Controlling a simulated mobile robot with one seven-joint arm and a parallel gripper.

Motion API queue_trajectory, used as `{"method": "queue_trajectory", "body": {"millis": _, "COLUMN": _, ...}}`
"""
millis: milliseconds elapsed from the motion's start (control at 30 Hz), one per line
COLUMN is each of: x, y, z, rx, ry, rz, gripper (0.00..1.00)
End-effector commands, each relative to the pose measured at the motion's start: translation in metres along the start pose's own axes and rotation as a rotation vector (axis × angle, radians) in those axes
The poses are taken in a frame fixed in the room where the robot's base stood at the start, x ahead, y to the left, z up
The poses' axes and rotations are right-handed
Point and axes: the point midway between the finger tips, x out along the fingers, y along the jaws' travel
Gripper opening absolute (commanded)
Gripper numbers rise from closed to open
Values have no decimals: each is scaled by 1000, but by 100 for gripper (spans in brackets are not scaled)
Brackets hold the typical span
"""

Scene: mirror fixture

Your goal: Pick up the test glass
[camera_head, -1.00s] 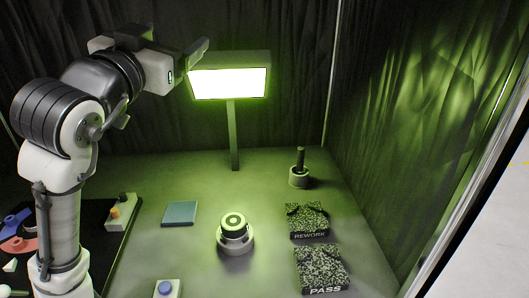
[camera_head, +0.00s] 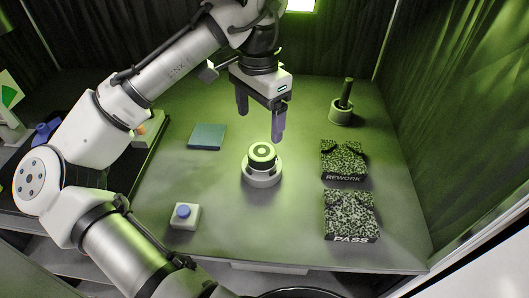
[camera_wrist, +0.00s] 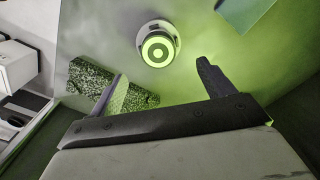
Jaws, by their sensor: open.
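Two round items could be the test glass, and I cannot tell which one is. One is a dark-sided disc with a pale ringed top (camera_head: 262,152), seated on a round white base (camera_head: 262,178) mid-table. It also shows in the wrist view (camera_wrist: 158,49), beyond the fingertips. The other is a short pale cylinder with a dark upright rod (camera_head: 341,110) at the back right. My gripper (camera_head: 260,126) is open and empty, fingers pointing down, just above and behind the disc in the head view. In the wrist view both fingers (camera_wrist: 162,70) are spread wide apart.
Speckled pads marked REWORK (camera_head: 343,161) and PASS (camera_head: 350,214) lie at the right. A blue-green square pad (camera_head: 207,137) lies left of the disc. A white box with a blue button (camera_head: 185,215) is at front left. A lit lamp (camera_head: 300,5) stands behind.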

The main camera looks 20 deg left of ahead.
Motion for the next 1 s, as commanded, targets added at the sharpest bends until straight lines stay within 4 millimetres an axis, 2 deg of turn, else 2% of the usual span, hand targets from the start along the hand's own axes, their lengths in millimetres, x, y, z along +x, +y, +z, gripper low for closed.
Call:
{"method": "queue_trajectory", "body": {"millis": 100, "x": 20, "y": 1, "z": 0, "rx": 2, "ry": 2, "rz": 3, "gripper": 81}}
{"method": "queue_trajectory", "body": {"millis": 367, "x": 38, "y": 1, "z": -1, "rx": 1, "ry": 3, "rz": 0, "gripper": 81}}
{"method": "queue_trajectory", "body": {"millis": 700, "x": 82, "y": 4, "z": -1, "rx": 2, "ry": 2, "rz": -1, "gripper": 81}}
{"method": "queue_trajectory", "body": {"millis": 967, "x": 87, "y": 4, "z": -2, "rx": 2, "ry": 4, "rz": -1, "gripper": 81}}
{"method": "queue_trajectory", "body": {"millis": 1000, "x": 87, "y": 4, "z": -2, "rx": 2, "ry": 4, "rz": -1, "gripper": 78}}
